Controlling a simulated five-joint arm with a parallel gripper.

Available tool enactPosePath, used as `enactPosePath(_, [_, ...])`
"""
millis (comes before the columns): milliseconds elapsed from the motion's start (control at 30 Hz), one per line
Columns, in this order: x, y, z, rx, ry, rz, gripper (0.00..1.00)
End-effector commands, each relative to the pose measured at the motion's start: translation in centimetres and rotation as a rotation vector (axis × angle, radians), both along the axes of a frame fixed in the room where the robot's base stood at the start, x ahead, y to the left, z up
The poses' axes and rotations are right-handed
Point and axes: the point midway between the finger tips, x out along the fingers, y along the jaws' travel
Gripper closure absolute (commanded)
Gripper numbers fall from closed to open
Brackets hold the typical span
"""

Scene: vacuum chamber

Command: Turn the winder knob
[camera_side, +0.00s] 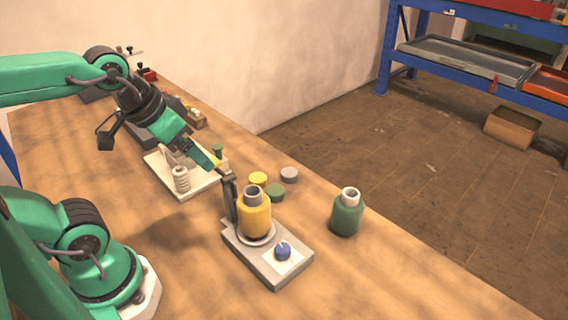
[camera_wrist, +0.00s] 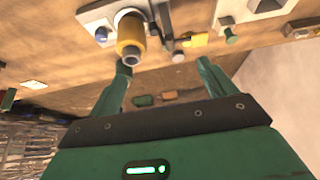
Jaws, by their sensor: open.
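The winder (camera_side: 240,243) is a grey base on the wooden table, with an upright dark arm at its back. Its blue knob (camera_side: 283,250) sits on a white plate at the front right corner; the knob also shows in the wrist view (camera_wrist: 101,34), at upper left. A yellow spool (camera_side: 256,218) stands upright on the winder, left of the knob; it also shows in the wrist view (camera_wrist: 130,38). My gripper (camera_side: 214,163) is above the table, behind and left of the winder, apart from the knob. In the wrist view its fingers (camera_wrist: 164,64) are spread, with nothing held between them.
A green spool (camera_side: 347,213) stands right of the winder. Yellow (camera_side: 258,178), green (camera_side: 275,193) and grey (camera_side: 289,174) discs lie behind it. A pale board (camera_side: 190,192) with a white coil-like part lies to the left. Bare table is in front and at right.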

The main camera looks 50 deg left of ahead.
Motion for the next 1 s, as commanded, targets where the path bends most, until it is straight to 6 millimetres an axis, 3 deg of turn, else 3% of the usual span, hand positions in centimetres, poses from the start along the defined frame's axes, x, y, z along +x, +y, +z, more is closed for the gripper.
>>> enactPosePath(33, [0.0, 0.0, 0.0, -0.001, 0.001, 0.002, 0.28])
enactPosePath(133, [0.2, -0.1, 0.0, -0.01, 0.006, 0.012, 0.47])
enactPosePath(167, [0.3, -0.2, -0.1, -0.013, 0.009, 0.017, 0.48])
enactPosePath(467, [2.2, -2.1, -1.0, -0.123, 0.091, 0.18, 0.48])
enactPosePath(1000, [6.9, -8.8, -5.8, -0.309, 0.314, 0.721, 0.48])
